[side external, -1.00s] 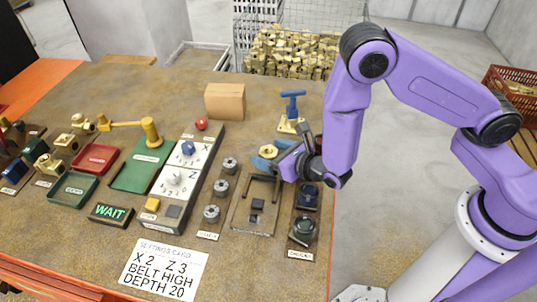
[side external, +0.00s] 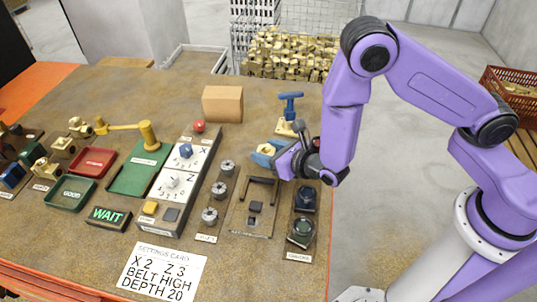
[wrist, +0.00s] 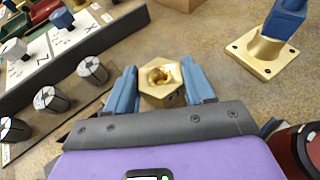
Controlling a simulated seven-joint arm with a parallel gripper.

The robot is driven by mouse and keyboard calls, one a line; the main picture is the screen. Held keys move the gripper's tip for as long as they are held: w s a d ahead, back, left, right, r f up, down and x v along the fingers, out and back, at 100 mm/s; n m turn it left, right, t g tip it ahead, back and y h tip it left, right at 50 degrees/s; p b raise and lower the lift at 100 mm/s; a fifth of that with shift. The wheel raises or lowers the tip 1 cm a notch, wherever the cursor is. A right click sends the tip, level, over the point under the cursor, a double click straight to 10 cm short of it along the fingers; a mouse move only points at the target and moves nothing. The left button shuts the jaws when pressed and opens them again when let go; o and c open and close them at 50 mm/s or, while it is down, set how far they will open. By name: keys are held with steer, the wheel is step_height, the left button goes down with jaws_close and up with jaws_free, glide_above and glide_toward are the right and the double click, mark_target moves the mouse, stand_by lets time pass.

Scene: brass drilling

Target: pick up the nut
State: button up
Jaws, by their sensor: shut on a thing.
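The nut (wrist: 160,82) is a brass hexagon with a threaded hole. In the wrist view it sits between the two blue fingers of my gripper (wrist: 160,90), which are shut on its sides. In the side external view my gripper (side external: 268,152) is low over the table behind the dark fixture, and the nut is mostly hidden by the fingers. I cannot tell whether the nut still touches the table.
A blue-handled brass stand (side external: 289,112) is close behind my gripper, and it also shows in the wrist view (wrist: 262,52). A cardboard box (side external: 222,104) stands behind to the left. Several grey collets (wrist: 92,70) stand at left. Dark chucks (side external: 304,200) stand in front.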

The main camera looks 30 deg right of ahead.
steer(key=s+d+r, duration=0.6)
steer(key=s+r, duration=0.5)
steer(key=s, duration=0.1)
steer(key=shift+s+r, duration=0.3)
steer(key=shift+r, duration=0.1)
